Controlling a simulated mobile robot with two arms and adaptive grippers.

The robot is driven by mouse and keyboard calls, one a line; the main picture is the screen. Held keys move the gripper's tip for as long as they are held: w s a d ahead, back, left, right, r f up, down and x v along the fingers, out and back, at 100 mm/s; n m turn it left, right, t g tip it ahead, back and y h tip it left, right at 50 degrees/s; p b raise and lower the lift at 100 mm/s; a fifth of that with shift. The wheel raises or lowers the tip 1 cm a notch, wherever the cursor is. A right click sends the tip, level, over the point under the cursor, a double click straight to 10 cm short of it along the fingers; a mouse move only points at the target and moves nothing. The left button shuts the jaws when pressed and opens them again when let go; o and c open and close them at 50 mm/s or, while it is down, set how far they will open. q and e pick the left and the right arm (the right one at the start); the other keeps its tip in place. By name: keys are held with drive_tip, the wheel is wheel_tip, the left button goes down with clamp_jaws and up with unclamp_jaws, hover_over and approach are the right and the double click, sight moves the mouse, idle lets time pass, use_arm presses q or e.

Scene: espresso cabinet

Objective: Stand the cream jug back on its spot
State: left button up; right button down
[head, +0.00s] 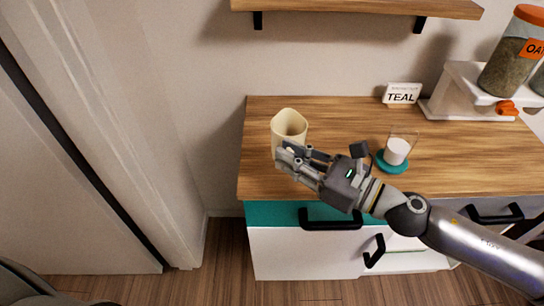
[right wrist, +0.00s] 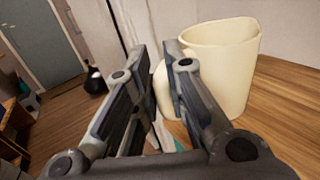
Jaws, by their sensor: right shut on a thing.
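The cream jug (head: 289,124) is upright at the left part of the wooden counter, its open mouth facing up. My right gripper (head: 284,153) reaches it from the right and front. In the right wrist view the jug (right wrist: 228,62) is beside the right finger, and its handle (right wrist: 161,88) lies between the fingers (right wrist: 157,65). The gripper is shut on the jug's handle. The gripper hides the jug's lower part, so I cannot tell whether its base touches the counter. My left gripper is not in view.
A glass with white contents (head: 397,150) stands on a teal coaster (head: 391,168), close behind my right wrist. A shelf (head: 355,8) hangs above.

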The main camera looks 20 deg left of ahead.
drive_tip(key=w+a, duration=0.1)
drive_tip(key=w+a+f, duration=0.1)
drive_tip(key=w, duration=0.1)
drive_tip(key=w+a+f, duration=0.1)
drive_tip(key=shift+w+f, duration=0.15)
drive_tip(key=shift+w, duration=0.15)
drive_tip(key=w+f, duration=0.1)
drive_tip(key=w+a+f, duration=0.1)
drive_tip(key=f, duration=0.1)
drive_tip(key=w+f, duration=0.1)
drive_tip(key=f, duration=0.1)
drive_tip(key=shift+w+a+b, duration=0.3)
drive_tip(key=shift+a, duration=0.1)
drive_tip(key=shift+w+a+f, duration=0.15)
drive_tip(key=shift+w+f, duration=0.1)
drive_tip(key=shift+f, duration=0.2)
wheel_tip(320, 180, down, 2)
drive_tip(key=shift+f, duration=0.5)
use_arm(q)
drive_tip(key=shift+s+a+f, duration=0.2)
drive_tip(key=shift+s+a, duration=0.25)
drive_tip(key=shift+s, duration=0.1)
